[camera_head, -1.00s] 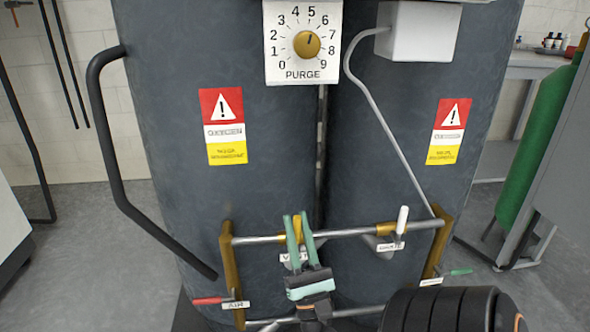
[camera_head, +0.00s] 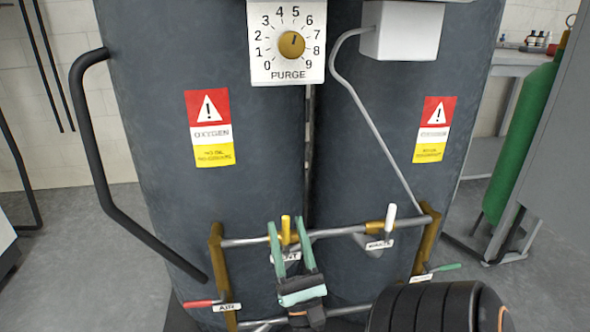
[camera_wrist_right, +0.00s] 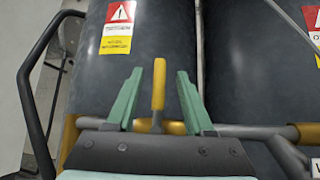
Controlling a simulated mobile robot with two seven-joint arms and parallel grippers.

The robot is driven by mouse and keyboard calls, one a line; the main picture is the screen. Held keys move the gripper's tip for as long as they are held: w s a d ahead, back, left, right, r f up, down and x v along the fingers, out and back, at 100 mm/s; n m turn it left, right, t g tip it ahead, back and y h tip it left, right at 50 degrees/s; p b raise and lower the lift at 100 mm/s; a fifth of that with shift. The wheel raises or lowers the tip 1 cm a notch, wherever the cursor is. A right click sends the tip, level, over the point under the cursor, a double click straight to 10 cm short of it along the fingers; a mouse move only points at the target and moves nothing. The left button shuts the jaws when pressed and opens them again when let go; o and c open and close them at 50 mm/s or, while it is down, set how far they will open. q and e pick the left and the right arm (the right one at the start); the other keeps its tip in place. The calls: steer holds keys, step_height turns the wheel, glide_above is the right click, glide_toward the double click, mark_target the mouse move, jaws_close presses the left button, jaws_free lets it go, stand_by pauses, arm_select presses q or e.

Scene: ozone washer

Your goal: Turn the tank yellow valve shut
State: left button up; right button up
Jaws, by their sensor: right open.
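The yellow valve handle (camera_head: 285,229) stands upright on the horizontal pipe at the front of the dark tanks. It also shows upright in the right wrist view (camera_wrist_right: 158,84). My right gripper (camera_head: 288,222) is open, with its two green fingers on either side of the handle in both views. In the wrist view (camera_wrist_right: 158,92) there is a gap between the handle and each finger; how deep the handle sits between them is hard to tell. A white label (camera_head: 291,256) below the handle is partly covered by the fingers. My left gripper is out of view.
A white-handled valve (camera_head: 389,219) is on the same pipe to the right. A red handle (camera_head: 200,303) is at lower left and a green handle (camera_head: 447,267) at lower right. A bent black rail (camera_head: 100,160) runs down the left. The purge dial (camera_head: 291,44) is above.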

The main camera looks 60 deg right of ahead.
steer(key=v, duration=1.1)
steer(key=shift+f, duration=0.15)
steer(key=shift+a, duration=0.15)
